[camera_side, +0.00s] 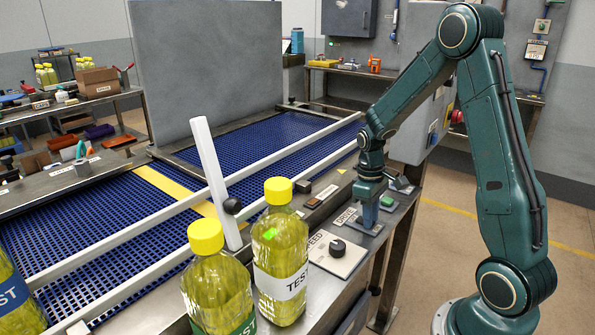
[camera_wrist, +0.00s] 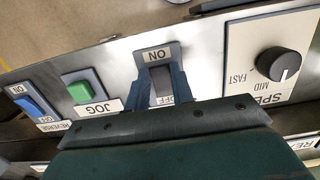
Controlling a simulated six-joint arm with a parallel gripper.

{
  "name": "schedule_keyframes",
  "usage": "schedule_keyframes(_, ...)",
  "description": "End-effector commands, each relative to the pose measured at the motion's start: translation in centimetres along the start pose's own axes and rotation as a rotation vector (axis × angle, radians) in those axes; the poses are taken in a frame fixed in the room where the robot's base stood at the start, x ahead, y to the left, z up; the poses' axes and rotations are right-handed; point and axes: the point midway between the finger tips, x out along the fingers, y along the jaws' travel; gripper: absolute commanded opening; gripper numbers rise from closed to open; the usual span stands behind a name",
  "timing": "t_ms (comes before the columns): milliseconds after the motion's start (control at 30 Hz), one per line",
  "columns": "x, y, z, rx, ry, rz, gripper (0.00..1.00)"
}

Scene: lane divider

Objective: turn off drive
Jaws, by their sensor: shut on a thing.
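The drive switch (camera_wrist: 161,82) is a dark grey rocker on a small plate. In the wrist view its ON label is at the top and its OFF label at the bottom, partly covered by my gripper. My gripper (camera_wrist: 160,88) has one finger on each side of the rocker and is shut on it. In the side view my gripper (camera_side: 370,216) points down onto the control strip beside the conveyor and hides the rocker. Which way the rocker is tipped is hard to tell.
A speed knob (camera_wrist: 278,64) sits on one side of the switch; a green JOG button (camera_wrist: 79,90) and blue reverse switch (camera_wrist: 31,100) sit on the other. Yellow-capped bottles (camera_side: 280,255) stand near the strip. A white divider rail (camera_side: 215,180) stands tilted over the blue conveyor (camera_side: 110,215).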

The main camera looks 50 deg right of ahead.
Motion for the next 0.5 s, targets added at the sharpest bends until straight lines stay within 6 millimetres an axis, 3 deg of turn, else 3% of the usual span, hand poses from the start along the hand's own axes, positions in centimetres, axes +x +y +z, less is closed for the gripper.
schedule_keyframes(500,-0.22,0.04,-0.43,0.003,-0.144,0.002,0.01)
